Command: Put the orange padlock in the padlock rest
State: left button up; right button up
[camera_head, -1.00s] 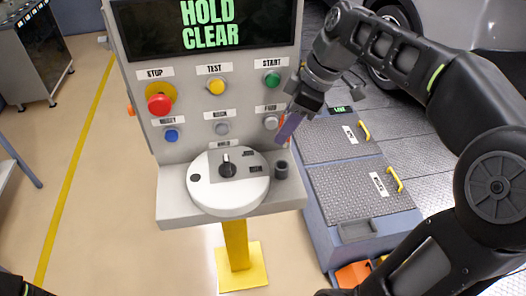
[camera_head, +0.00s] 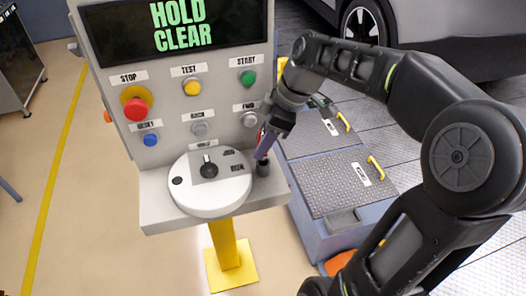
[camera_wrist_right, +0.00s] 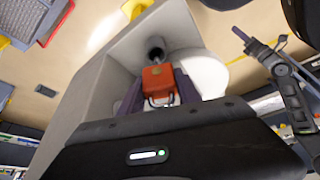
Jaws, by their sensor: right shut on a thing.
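My right gripper (camera_head: 265,143) is shut on the orange padlock (camera_wrist_right: 160,80), which shows between its fingers in the right wrist view. The padlock's dark shackle points back toward the gripper. The padlock rest looks to be the dark round cup (camera_head: 263,169) at the right end of the console shelf. The gripper's fingertips are just above it. In the right wrist view, the cup's open mouth (camera_wrist_right: 155,52) shows just beyond the padlock; I cannot tell if they touch. My left gripper (camera_wrist_right: 262,40) shows at the right of that view, its fingers apart and empty.
The grey shelf (camera_head: 160,215) carries a white round dial plate (camera_head: 210,205) just left of the cup. The button panel (camera_head: 175,110) rises behind, with a display reading HOLD CLEAR. A low unit with ribbed lids (camera_head: 335,185) stands to the right.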

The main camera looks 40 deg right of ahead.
jog(key=shift+f, duration=1.85)
jog(key=o, duration=1.1)
jog(key=shift+c, duration=0.2)
jog(key=v, duration=1.2)
